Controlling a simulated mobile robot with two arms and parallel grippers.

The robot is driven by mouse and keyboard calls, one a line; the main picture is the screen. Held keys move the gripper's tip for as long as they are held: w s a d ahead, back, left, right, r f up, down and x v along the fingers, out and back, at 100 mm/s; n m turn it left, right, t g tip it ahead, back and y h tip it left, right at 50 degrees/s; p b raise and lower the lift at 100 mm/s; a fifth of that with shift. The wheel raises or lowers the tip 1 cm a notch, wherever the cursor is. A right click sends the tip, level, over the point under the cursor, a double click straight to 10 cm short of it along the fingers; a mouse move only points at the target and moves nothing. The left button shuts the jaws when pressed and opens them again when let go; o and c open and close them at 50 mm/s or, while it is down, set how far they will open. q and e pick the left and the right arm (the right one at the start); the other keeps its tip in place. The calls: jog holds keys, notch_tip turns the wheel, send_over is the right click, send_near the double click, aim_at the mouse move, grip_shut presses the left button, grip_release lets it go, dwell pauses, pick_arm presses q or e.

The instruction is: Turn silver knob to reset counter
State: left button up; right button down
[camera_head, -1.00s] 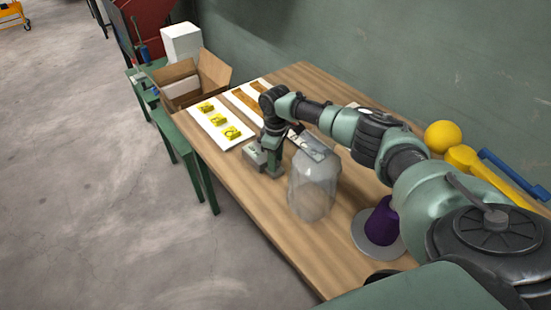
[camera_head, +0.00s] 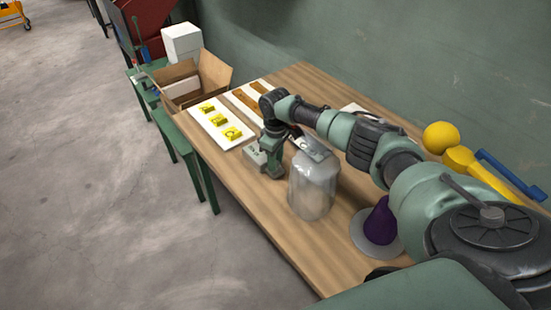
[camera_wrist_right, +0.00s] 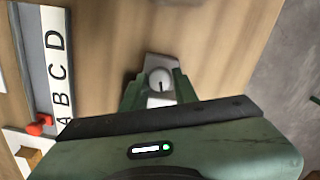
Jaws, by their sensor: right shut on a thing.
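The counter (camera_head: 254,157) is a small grey box on the wooden table, partly hidden behind my right gripper (camera_head: 271,168) in the head view. In the right wrist view the counter (camera_wrist_right: 157,60) lies straight ahead. Its round silver knob (camera_wrist_right: 159,79), with a short dark mark on its face, sits between the two green fingers of my right gripper (camera_wrist_right: 159,88). The gripper is shut on the knob. In the head view the knob is hidden. My left gripper is not in view.
White boards with yellow pieces (camera_head: 222,123) lie at the table's left end. A yellow ball (camera_head: 441,137) is at the back right. A lettered strip (camera_wrist_right: 59,60) lies left in the wrist view.

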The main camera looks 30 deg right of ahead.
jog(key=m+p, duration=0.2)
jog(key=m, duration=0.1)
jog(key=shift+a, duration=0.1)
jog(key=shift+m+p, duration=0.9)
jog(key=shift+m, duration=1.1)
jog(key=c, duration=1.4)
grip_release()
jog(key=shift+o, duration=0.2)
notch_tip(320, 180, up, 8)
jog(key=shift+f, duration=0.15)
jog(key=shift+f, duration=0.1)
